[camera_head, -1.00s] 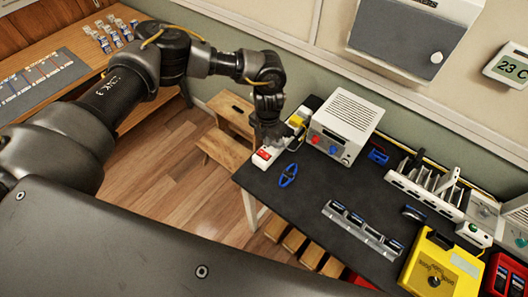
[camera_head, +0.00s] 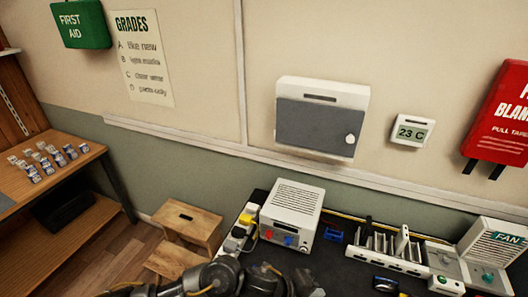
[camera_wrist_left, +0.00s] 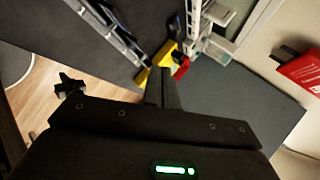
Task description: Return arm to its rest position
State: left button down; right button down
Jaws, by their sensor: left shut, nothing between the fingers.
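My left arm shows only in part along the bottom edge of the head view, in front of the dark workbench (camera_head: 335,262). Its fingertips are not clear there. In the left wrist view my left gripper (camera_wrist_left: 163,88) is shut with nothing between its fingers. It points over the dark bench top (camera_wrist_left: 215,100), and I see no thing touching it. My right gripper is not identifiable in either view.
A white power supply (camera_head: 291,215), a white rack (camera_head: 385,258) and a fan unit (camera_head: 495,245) line the back of the bench. A wooden step stool (camera_head: 188,222) stands left of it. In the wrist view, a yellow device (camera_wrist_left: 168,52) lies beyond the fingers.

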pick_arm(q)
jog(key=a+n+t+y, duration=0.3)
jog(key=a+n+t, duration=0.2)
jog(key=a+n, duration=1.05)
jog(key=s+a+f+n+g+y, duration=0.2)
jog(key=s+a+n+y, duration=0.1)
jog(key=s+a+n, duration=0.65)
jog(key=s+a+f+n+g+y, duration=0.2)
jog(key=s+a+f+n+y, duration=0.3)
jog(key=a, duration=0.7)
notch_tip(320, 180, down, 26)
jog(key=f+m+g+h+b, duration=0.1)
jog(key=b, duration=0.4)
jog(key=s+a+f+g+b, duration=0.1)
jog(key=s+a+f+b, duration=0.2)
jog(key=s+f, duration=1.5)
notch_tip(320, 180, down, 4)
jog(key=shift+a+f+g+b, duration=0.15)
jog(key=shift+g+b, duration=0.15)
jog(key=shift+b, duration=0.35)
